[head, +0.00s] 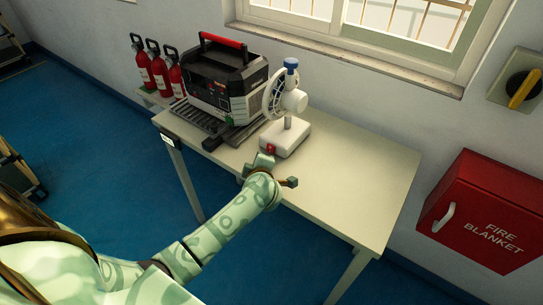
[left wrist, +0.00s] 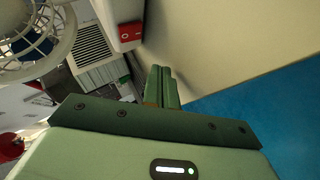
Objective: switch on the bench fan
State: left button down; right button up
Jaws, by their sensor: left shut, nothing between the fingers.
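My left gripper (head: 263,160) is shut and empty just in front of the switch; contact cannot be told in the head view. In the left wrist view its closed fingers (left wrist: 160,84) appear below the red switch (left wrist: 131,31), with the fan cage (left wrist: 35,38) at upper left. My right gripper is not in view.
The cream table (head: 355,185) is clear to the right of the fan. A black and grey machine with a red handle (head: 222,80) stands left of it. Red extinguishers (head: 160,75) stand behind left. A red fire blanket box (head: 485,215) is on the right wall.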

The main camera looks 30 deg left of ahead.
aim_at(270, 149)
pick_arm(q)
jog(key=shift+w+d+f+b, duration=0.1)
jog(key=shift+w+b, duration=0.1)
jog(key=shift+w, duration=0.65)
jog(key=shift+w+d+f+b, duration=0.1)
jog(key=shift+w+b, duration=0.1)
jog(key=shift+w, duration=0.65)
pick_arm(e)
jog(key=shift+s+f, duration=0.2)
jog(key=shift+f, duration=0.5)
pick_arm(q)
jog(key=shift+w, duration=0.15)
jog(key=shift+w, duration=0.25)
jog(key=shift+w, duration=0.3)
dwell(0.6)
jog(key=shift+s+r+p, duration=0.2)
jog(key=shift+s+p, duration=0.35)
jog(key=shift+p, duration=0.1)
jog(key=shift+s, duration=0.15)
jog(key=shift+f, duration=0.15)
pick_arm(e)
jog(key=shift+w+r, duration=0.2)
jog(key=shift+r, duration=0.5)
